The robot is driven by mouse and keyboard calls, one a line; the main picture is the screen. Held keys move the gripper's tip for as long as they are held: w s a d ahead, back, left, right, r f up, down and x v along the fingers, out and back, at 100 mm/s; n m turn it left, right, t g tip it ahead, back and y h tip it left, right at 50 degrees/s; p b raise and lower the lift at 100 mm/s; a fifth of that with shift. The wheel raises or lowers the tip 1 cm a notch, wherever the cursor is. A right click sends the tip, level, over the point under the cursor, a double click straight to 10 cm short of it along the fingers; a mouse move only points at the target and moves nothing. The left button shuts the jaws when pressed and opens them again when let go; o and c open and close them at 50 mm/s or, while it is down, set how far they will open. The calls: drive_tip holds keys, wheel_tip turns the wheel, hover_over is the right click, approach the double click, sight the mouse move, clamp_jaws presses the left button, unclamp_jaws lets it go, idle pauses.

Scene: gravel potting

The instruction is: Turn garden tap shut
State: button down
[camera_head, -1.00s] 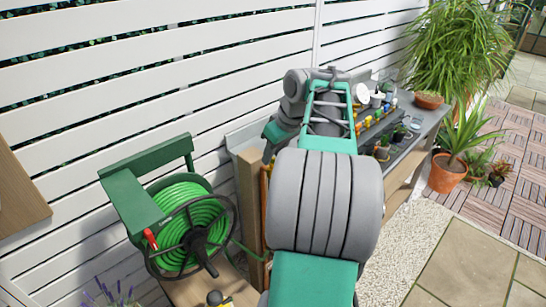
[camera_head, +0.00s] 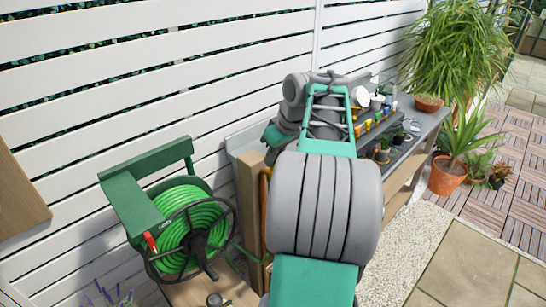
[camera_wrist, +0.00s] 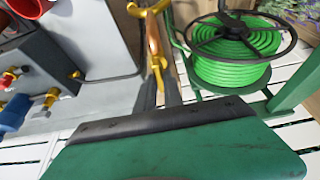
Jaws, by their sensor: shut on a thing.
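My gripper (camera_wrist: 165,117) shows in the wrist view as a broad green part with a dark edge across the bottom. In the head view, part of my gripper (camera_head: 275,140) shows left of my forearm, by the top of a wooden post (camera_head: 249,195). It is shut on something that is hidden. Beyond the dark edge in the wrist view, a slim orange piece with yellow fittings (camera_wrist: 156,55) stands near the middle, apart from the green part.
A green hose reel (camera_head: 190,232) stands at the left, with a green hose and a red handle. A grey potting bench (camera_head: 433,118) with small pots lies behind my arm. A terracotta pot (camera_head: 446,178) stands on the right. The slatted white fence (camera_head: 150,60) is close behind.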

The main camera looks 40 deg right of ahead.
drive_tip(key=shift+m+b, duration=0.35)
drive_tip(key=shift+m, duration=0.05)
drive_tip(key=m+b, duration=0.1)
drive_tip(key=m+h+b, duration=0.1)
drive_tip(key=shift+a+f+m, duration=0.15)
drive_tip(key=shift+m, duration=0.25)
drive_tip(key=m+h+b, duration=0.1)
drive_tip(key=m, duration=0.1)
drive_tip(key=m+h+b, duration=0.1)
drive_tip(key=m, duration=0.1)
drive_tip(key=shift+w+a+g, duration=0.15)
drive_tip(key=shift+g, duration=0.25)
drive_tip(key=m, duration=0.1)
drive_tip(key=m+p, duration=0.1)
drive_tip(key=m, duration=0.1)
drive_tip(key=shift+r+g+h, duration=0.3)
drive_tip(key=shift+g, duration=0.1)
drive_tip(key=m+g+p, duration=0.1)
drive_tip(key=m+p, duration=0.1)
drive_tip(key=shift+r+m+h, duration=0.1)
drive_tip(key=shift+m+h, duration=0.2)
drive_tip(key=shift+m, duration=0.1)
drive_tip(key=m+g+p, duration=0.1)
drive_tip(key=m+p, duration=0.2)
drive_tip(key=shift+w+h, duration=0.15)
drive_tip(key=shift+h, duration=0.15)
drive_tip(key=shift+m+g+p, duration=0.3)
drive_tip(key=shift+m+p, duration=0.2)
drive_tip(key=shift+m, duration=0.3)
drive_tip(key=shift+f, duration=0.2)
